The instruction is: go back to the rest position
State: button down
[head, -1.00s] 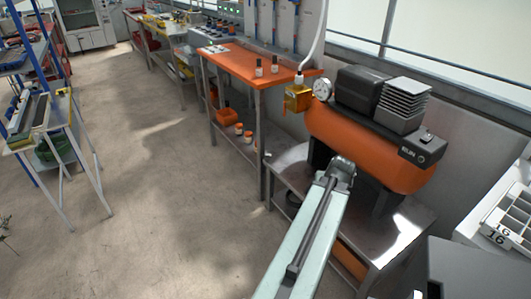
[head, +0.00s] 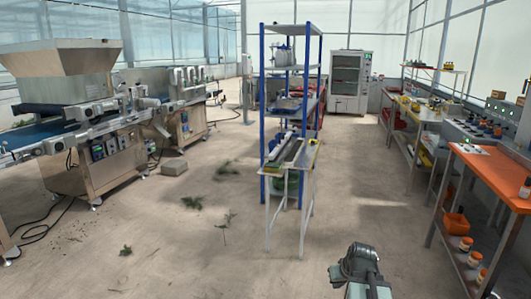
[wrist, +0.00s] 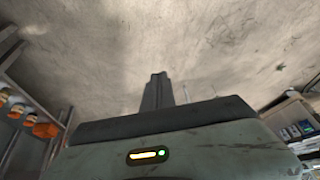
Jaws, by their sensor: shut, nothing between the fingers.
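My gripper (wrist: 158,78) shows in the wrist view as a narrow dark pair of fingers, shut and empty, with bare concrete floor behind it. In the head view only part of my arm shows at the bottom, right of the middle, over open floor. The fingers cannot be made out there. Nothing is seen touching the gripper.
An orange-topped bench (head: 490,172) stands at the right, with orange containers on its lower shelf. A blue-framed rack (head: 263,110) and a small white-legged stand (head: 304,200) are ahead. A seeding machine (head: 90,140) stands left. The floor between is mostly clear, with plant scraps.

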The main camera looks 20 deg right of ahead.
jog(key=s+a+f+n+g+y, duration=0.1)
jog(key=a+n+g, duration=0.1)
jog(key=a, duration=1.2)
jog(key=a+f+n+g, duration=0.1)
jog(key=a+n, duration=0.1)
jog(key=a, duration=1.3)
jog(key=s+d+r+m+g+p, duration=0.1)
jog(key=r+p, duration=1.1)
jog(key=s+d+r+g+p, duration=0.1)
jog(key=s+r+p, duration=0.1)
jog(key=r+p, duration=1)
jog(key=shift+r+m+p, duration=0.35)
jog(key=shift+m+p, duration=0.05)
jog(key=shift+p, duration=0.1)
jog(key=c, duration=1.4)
grip_release()
jog(key=shift+d+f, duration=0.1)
jog(key=shift+f, duration=0.1)
jog(key=shift+c, duration=0.2)
jog(key=shift+s, duration=0.15)
